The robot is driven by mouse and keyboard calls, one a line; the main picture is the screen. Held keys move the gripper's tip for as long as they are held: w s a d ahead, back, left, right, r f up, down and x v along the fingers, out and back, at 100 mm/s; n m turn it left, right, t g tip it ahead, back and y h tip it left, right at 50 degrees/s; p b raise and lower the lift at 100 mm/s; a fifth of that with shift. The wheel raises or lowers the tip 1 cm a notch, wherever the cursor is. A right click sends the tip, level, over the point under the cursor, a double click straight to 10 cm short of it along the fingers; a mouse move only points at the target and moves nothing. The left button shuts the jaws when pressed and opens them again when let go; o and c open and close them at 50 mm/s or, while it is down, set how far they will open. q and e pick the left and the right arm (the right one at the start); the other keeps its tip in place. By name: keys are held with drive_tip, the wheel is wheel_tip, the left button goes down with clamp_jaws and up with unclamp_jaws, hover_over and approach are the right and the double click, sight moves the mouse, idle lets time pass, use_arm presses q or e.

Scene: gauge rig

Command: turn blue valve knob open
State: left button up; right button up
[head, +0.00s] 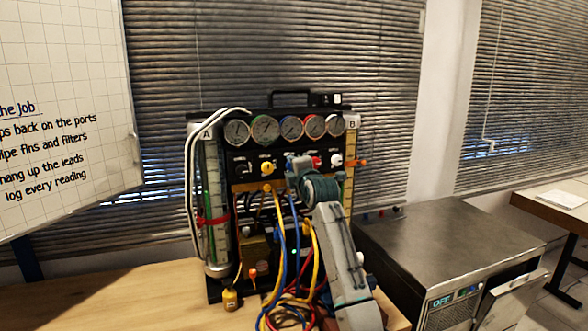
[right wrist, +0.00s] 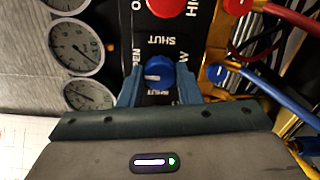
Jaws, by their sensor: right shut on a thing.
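The blue valve knob (right wrist: 162,70) sits on the black panel of the gauge rig (head: 222,265). In the right wrist view it lies between the two blue fingers of my right gripper (right wrist: 160,88), which is shut on it. A white mark on the knob points left in that view. Printed words are around it, with SHUT above and a partly covered word ending in EN to the left. In the head view my right gripper (head: 297,168) is at the panel below the gauges and hides the knob. My left gripper is not in view.
A red knob (right wrist: 165,6) is close beside the blue one. A yellow knob (head: 267,168) and a row of gauges (head: 291,127) are on the panel. Blue, yellow and red hoses (head: 283,245) hang in front. A metal box (head: 440,250) stands at right.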

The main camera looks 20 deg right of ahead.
idle(0.4)
drive_tip(key=o, duration=1)
drive_tip(key=shift+c, duration=0.2)
drive_tip(key=s+b, duration=0.3)
drive_tip(key=s, duration=0.7)
drive_tip(key=shift+s+d, duration=0.15)
drive_tip(key=shift+s, duration=0.2)
